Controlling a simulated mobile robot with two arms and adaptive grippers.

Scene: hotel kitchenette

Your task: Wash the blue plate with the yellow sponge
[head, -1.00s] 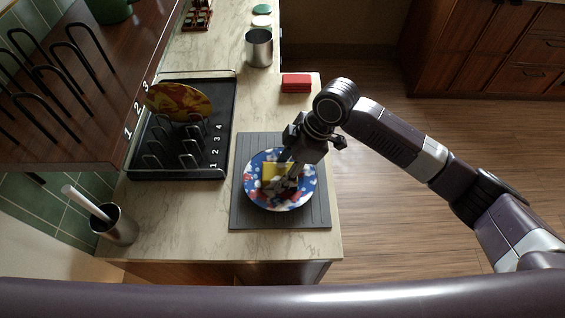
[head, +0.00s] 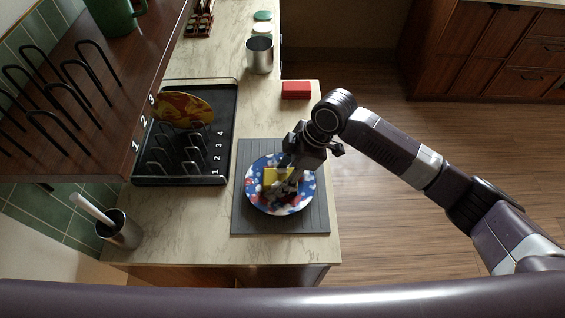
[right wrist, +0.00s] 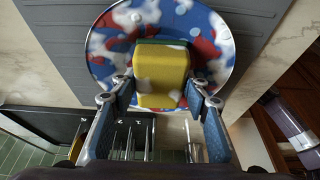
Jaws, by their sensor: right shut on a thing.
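The blue plate (head: 256,193), with red and white patches, lies on a grey ribbed mat (head: 308,222) on the counter. I cannot tell whether the white patches are pattern or foam. My right gripper (head: 283,186) points down over the plate. It is shut on the yellow sponge (head: 272,175), which has a thin green layer on the plate side. In the right wrist view, the sponge (right wrist: 160,72) sits between the fingertips against the plate (right wrist: 112,72); exact contact is hidden. My left gripper is not in view.
A black rack (head: 224,150) with numbered slots holds a red-yellow plate (head: 185,108) to the left. A red block (head: 296,90), a metal canister (head: 260,55) and a cup with a white-handled brush (head: 122,232) stand on the counter. A wooden shelf (head: 100,120) overhangs the left.

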